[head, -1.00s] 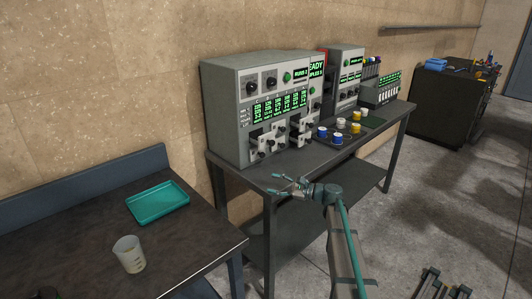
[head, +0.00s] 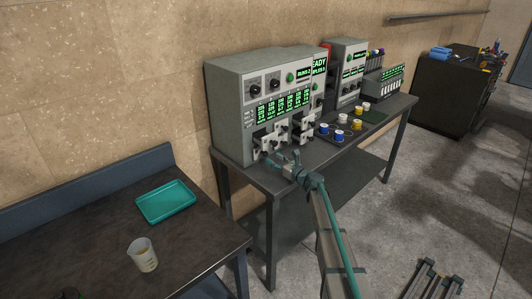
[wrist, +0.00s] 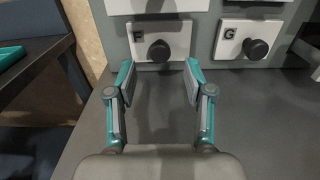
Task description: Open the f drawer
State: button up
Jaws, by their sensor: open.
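The f drawer (wrist: 160,40) is a pale front marked F with a round black knob (wrist: 159,51), on the lower front of the grey machine (head: 232,103). It looks shut in the wrist view. My gripper (wrist: 157,68) is open, with its two teal-tipped fingers pointing at the drawer, one on each side of the knob and a little short of it. Nothing is between the fingers. In the head view my gripper (head: 283,161) is low at the machine's front left and partly covers the drawers there.
Drawer G (wrist: 250,42) with its own knob is just to the right. Cups stand on a dark tray (head: 325,137) further right on the bench. A teal tray (head: 166,202) and a beaker (head: 143,254) are on the left table. The bench top before the drawers is clear.

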aim_at(267, 154)
jog(key=p+x, duration=0.2)
jog(key=x, duration=0.4)
jog(key=shift+w+a, duration=0.15)
jog(key=shift+a, duration=0.05)
jog(key=shift+c, duration=0.3)
grip_shut()
